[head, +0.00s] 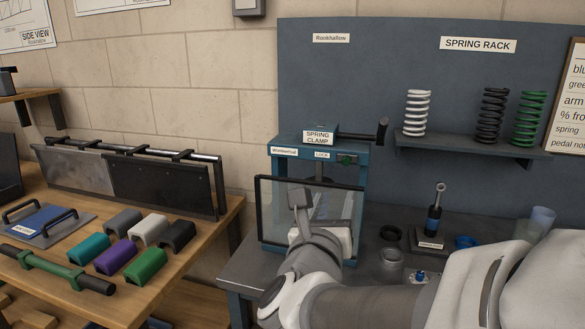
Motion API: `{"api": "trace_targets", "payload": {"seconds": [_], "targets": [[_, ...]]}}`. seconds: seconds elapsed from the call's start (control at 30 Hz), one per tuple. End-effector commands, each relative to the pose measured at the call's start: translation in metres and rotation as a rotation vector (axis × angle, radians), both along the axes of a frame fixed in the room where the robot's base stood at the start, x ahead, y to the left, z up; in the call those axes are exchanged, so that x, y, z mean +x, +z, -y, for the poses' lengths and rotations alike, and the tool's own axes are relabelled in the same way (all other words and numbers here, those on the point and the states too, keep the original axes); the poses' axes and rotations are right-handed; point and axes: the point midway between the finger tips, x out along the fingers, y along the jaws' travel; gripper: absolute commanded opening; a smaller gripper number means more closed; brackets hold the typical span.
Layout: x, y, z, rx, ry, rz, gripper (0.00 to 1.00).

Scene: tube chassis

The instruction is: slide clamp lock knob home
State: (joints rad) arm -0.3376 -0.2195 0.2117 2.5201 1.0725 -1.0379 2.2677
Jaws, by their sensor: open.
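The blue spring clamp (276,168) stands on the grey bench against the dark back panel. A white LOCK label (321,155) is on its upper crossbar. Just right of the label is a small green knob (347,159) on a dark slot or plate; its exact position along it is too small to tell. A black crank handle (362,136) sticks out to the right above the knob. My gripper (300,197) is in front of the clamp's clear, black-framed guard, below and left of the knob in the picture. It is open and apart from the knob. My wrist hides part of the guard.
The clear guard (260,215) covers the clamp's lower front. A spring shelf (470,148) is above. A wooden table (200,238) with coloured blocks is left.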

Motion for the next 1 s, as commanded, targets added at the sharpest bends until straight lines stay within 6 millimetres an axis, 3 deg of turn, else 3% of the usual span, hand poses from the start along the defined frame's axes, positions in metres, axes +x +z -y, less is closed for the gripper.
{"api": "trace_targets", "payload": {"seconds": [0.17, 0.7, 1.0], "targets": [[0.022, 0.0, 0.008, 0.0, -0.004, -0.001, 0.55], [0.131, 0.0, 0.044, -0.002, -0.002, -0.001, 0.55], [0.161, 0.001, 0.053, -0.002, 0.001, 0.0, 0.55]]}}
